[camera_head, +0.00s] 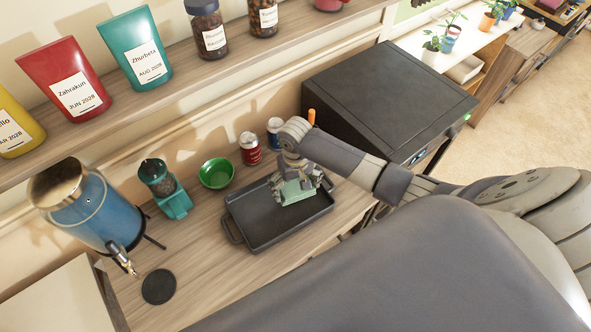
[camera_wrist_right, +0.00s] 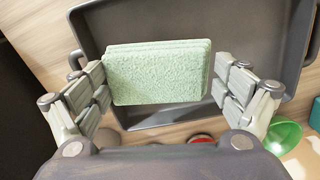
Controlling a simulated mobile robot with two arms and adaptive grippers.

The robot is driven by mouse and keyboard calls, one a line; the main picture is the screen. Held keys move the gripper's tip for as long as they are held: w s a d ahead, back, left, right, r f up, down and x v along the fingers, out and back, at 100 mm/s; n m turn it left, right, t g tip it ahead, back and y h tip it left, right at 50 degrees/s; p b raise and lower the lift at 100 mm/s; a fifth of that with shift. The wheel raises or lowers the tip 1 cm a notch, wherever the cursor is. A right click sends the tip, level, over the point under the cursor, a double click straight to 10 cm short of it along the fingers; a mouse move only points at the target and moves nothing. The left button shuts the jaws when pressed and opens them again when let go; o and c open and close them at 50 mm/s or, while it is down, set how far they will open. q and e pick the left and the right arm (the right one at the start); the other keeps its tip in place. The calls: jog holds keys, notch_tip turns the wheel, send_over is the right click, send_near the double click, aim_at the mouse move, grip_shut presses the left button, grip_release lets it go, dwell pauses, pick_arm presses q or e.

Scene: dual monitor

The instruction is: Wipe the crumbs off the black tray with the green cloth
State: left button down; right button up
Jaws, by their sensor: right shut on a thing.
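The black tray (camera_head: 262,226) lies on the wooden counter, and its floor also shows in the right wrist view (camera_wrist_right: 185,22). My right gripper (camera_head: 297,182) is over the right part of the tray, pointing down. It is shut on the green cloth (camera_head: 298,193), a thick pale green block with a rough surface. In the right wrist view the cloth (camera_wrist_right: 158,75) sits between the two fingers, gripped at its short ends. I cannot tell whether the cloth touches the tray floor. No crumbs can be made out. My left gripper is not in view.
Behind the tray stand a green bowl (camera_head: 217,173), a red can (camera_head: 250,149) and a blue can (camera_head: 274,132). A teal grinder (camera_head: 163,187) and a blue drink dispenser (camera_head: 88,208) are left. A black coaster (camera_head: 159,286) lies front left. A dark box (camera_head: 395,98) stands right.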

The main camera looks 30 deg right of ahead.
jog(key=shift+r, duration=0.1)
jog(key=shift+r, duration=1.45)
